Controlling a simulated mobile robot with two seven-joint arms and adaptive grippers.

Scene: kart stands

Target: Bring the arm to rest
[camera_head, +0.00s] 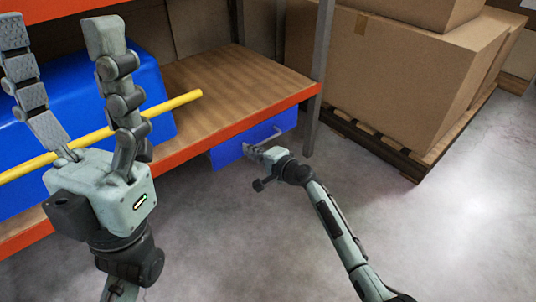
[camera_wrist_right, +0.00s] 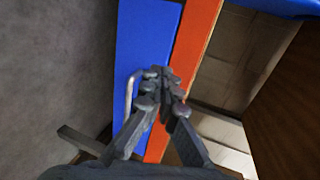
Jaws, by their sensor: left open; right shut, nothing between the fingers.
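My left gripper (camera_head: 62,55) is large in the near left of the head view. Its two fingers stand wide apart and point up, with nothing between them. My right gripper (camera_head: 262,152) is farther off, near the blue drawer front (camera_head: 228,152) under the shelf. In the right wrist view my right gripper's fingertips (camera_wrist_right: 165,82) are together and empty. They lie in front of the drawer front (camera_wrist_right: 140,40) and the orange beam, close beside a pale handle (camera_wrist_right: 131,92). I cannot tell whether they touch it.
A wooden shelf (camera_head: 225,85) with an orange edge (camera_head: 215,133) holds a blue bin (camera_head: 85,85). A yellow bar (camera_head: 178,102) runs across behind my left gripper. A grey post (camera_head: 318,75) stands at the shelf's corner. Cardboard boxes (camera_head: 400,75) sit on a pallet (camera_head: 405,157). Floor at right is clear.

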